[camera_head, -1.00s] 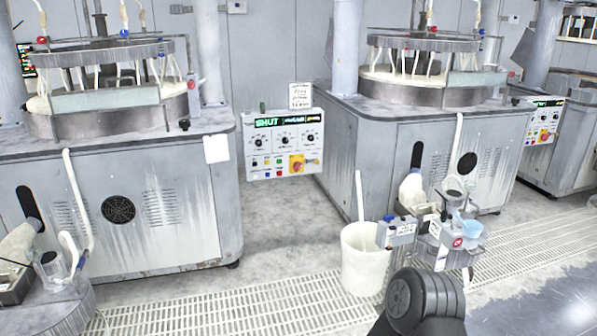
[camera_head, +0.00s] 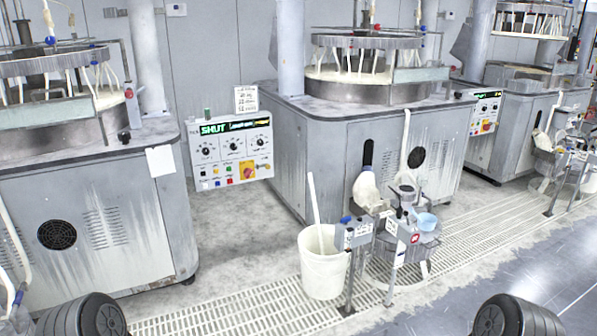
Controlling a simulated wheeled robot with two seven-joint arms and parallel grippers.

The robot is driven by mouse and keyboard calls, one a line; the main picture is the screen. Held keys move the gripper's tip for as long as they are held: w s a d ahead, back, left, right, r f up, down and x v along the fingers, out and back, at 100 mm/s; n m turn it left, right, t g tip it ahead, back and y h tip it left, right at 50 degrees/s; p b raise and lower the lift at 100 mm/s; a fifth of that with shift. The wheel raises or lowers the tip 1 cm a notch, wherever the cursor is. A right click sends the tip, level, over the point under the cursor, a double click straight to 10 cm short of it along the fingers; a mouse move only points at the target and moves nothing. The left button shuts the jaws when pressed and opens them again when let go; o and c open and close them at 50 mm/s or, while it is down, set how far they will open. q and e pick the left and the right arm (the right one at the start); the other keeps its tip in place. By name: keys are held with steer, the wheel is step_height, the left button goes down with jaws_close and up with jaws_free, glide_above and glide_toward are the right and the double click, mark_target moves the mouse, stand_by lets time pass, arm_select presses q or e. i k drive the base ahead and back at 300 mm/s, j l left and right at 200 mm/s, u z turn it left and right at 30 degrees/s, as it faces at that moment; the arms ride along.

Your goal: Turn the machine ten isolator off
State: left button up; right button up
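A white control panel (camera_head: 231,150) stands between two grey polishing machines, with a green "SHUT" display and several dials. Its isolator (camera_head: 248,171) is a red rotary knob on a yellow plate at the lower right; its exact setting is too small to tell. A second panel (camera_head: 487,113) at the right machine carries a similar red and yellow isolator (camera_head: 486,127). I cannot read which machine is number ten. Neither gripper shows; only dark ribbed parts of my arms show at the bottom left and bottom right, well apart from the panels.
A white bucket (camera_head: 323,268) with a stick stands before the middle machine (camera_head: 325,160). Beside it are posts with small boxes (camera_head: 358,235) and a stand with bottles and cups. A pale grating (camera_head: 240,313) crosses the floor. Grey floor at the lower right is clear.

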mark_target(248, 172)
steer(key=i+j+z, duration=0.45)
steer(key=i, duration=0.2)
steer(key=i+j+z, duration=0.4)
steer(key=i, duration=0.25)
steer(key=i+j, duration=0.85)
steer(key=j, duration=0.15)
steer(key=i+j+z, duration=0.1)
steer(key=i+j, duration=0.7)
steer(key=j, duration=0.25)
